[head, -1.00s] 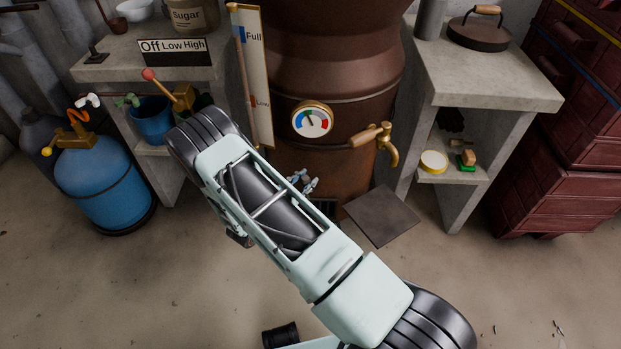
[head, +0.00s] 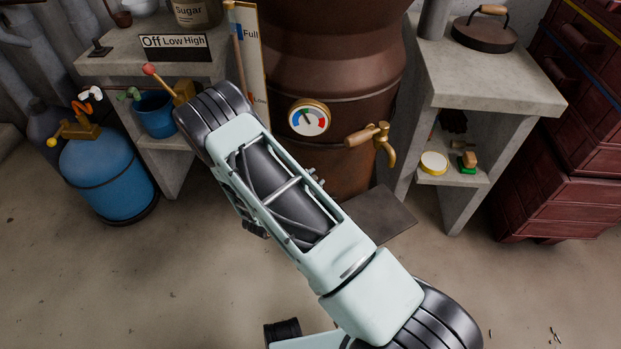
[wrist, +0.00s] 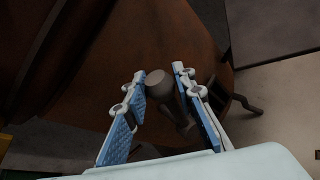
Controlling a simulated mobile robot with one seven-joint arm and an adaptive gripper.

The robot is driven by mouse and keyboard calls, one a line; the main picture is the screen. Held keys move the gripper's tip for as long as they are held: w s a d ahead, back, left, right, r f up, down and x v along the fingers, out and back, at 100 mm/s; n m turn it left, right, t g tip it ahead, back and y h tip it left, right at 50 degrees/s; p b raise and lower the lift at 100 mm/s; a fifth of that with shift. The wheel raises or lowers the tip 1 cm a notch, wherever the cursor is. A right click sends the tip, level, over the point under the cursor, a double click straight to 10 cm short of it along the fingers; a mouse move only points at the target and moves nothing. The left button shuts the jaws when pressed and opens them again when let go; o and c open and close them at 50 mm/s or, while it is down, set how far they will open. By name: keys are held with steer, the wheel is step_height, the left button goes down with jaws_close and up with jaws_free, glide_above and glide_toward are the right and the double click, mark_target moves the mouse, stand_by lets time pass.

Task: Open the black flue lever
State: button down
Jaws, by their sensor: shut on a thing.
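In the wrist view, the flue lever (wrist: 158,84) is a dark grey rod with a rounded knob at its end, close to the brown boiler's curved wall. My gripper (wrist: 160,75) has its two blue-padded fingers on either side of the lever and is shut on it. In the head view, my pale green forearm covers the lever and most of the gripper. The brown boiler (head: 335,85) stands behind my arm, with a round dial (head: 309,117) and a brass tap (head: 372,135) on its front.
A concrete shelf (head: 500,75) stands right of the boiler, and a concrete bench (head: 105,65) with an Off/Low/High sign (head: 174,47) stands left. A blue gas tank (head: 105,175) is at far left. A dark floor plate (head: 375,215) lies before the boiler. The front floor is mostly clear.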

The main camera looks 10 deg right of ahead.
steer(key=shift+s+d+f+m+y, duration=0.2)
steer(key=shift+d+f+m+y, duration=0.1)
steer(key=shift+d+y, duration=0.1)
stand_by(0.3)
steer(key=c, duration=1.6)
jaws_free()
steer(key=shift+r, duration=0.1)
steer(key=v, duration=1.2)
